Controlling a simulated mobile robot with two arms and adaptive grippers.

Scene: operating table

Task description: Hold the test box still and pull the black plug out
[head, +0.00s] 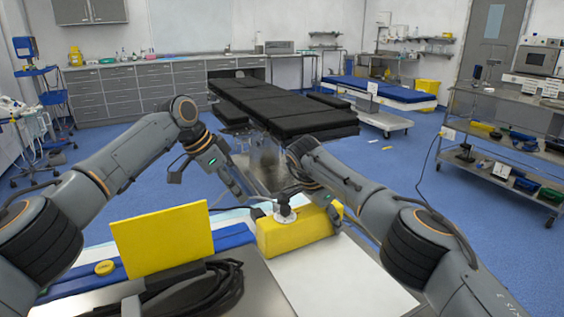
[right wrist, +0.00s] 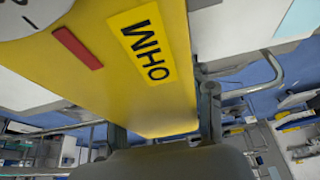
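The yellow test box (head: 292,236) stands on the near table, with a round grey-white knob or dial (head: 285,212) on top. In the right wrist view the box (right wrist: 165,95) fills the upper part, with a lettered label and a red bar. My right gripper (right wrist: 164,122) has one finger on each side of the box's end, with no clear gap; it shows at the box's far right side (head: 328,203). My left gripper (head: 238,188) is above and behind the box, apart from it; its finger spread is too small to judge. A dark cable (head: 235,208) runs to the box's top; the black plug is not clearly distinguishable.
An upright yellow panel (head: 163,241) stands left of the box, before a blue strip (head: 235,238). A coil of black cable (head: 205,291) lies in front. White table surface (head: 340,280) to the right is clear. A black operating table (head: 285,105) stands beyond.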

